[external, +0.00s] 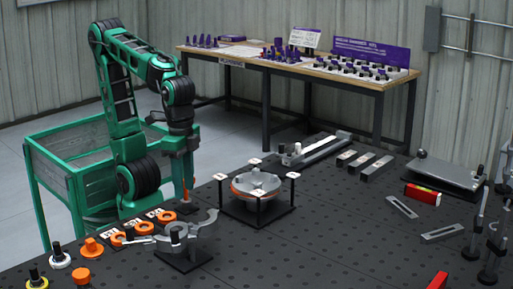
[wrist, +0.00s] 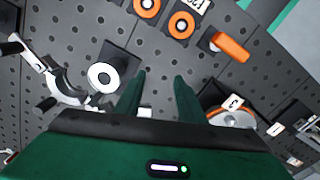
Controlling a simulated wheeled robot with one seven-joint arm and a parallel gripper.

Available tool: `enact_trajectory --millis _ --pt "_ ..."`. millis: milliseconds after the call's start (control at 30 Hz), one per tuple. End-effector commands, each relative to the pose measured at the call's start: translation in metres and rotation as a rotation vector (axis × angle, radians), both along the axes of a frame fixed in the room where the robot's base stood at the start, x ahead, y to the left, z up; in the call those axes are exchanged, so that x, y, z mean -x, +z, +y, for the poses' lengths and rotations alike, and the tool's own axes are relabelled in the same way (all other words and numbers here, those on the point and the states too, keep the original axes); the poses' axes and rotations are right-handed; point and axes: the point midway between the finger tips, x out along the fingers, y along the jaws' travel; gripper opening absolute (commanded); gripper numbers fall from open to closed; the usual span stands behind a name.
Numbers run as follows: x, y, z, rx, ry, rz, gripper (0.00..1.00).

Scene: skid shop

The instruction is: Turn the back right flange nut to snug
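The flange assembly is a round grey dish with an orange rim (external: 256,183), on a black stand among posts with pale square tops. The back right post top (external: 293,175) and the one at the back (external: 255,161) show in the external view; the nuts are too small to make out. In the wrist view part of the flange (wrist: 232,119) shows right of the fingers, partly hidden by my gripper, with a lettered pale tag (wrist: 233,102). My gripper (wrist: 159,76) is open and empty, its fingers apart above the table. In the external view my gripper (external: 184,150) is left of the flange.
An orange upright piece (wrist: 230,46) stands near my gripper, with orange rings (wrist: 181,24) beside it. A grey clamp-like fixture (external: 190,234) stands in front. Steel bars (external: 369,167) and a red block (external: 422,194) lie on the right.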

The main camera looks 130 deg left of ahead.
Motion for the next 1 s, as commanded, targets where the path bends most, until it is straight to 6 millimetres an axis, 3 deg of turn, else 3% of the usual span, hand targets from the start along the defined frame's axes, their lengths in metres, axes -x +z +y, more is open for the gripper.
enact_trajectory --millis 33,100,200,300,400,533,667,1000 --pt "-0.024 0.014 0.027 0.002 0.181 0.000 0.36" --pt "-0.047 0.032 0.063 0.003 0.430 0.000 0.36" --pt "-0.070 0.054 0.114 0.002 0.742 0.000 0.36" --pt "-0.082 0.069 0.154 0.000 0.976 0.001 0.36" --pt "-0.087 0.078 0.179 -0.001 1.121 0.003 0.36" --pt "-0.089 0.079 0.190 -0.002 1.193 0.004 0.36" --pt "-0.088 0.068 0.190 -0.003 1.196 0.007 0.36" --pt "-0.088 0.010 0.190 -0.003 1.191 0.007 0.36"
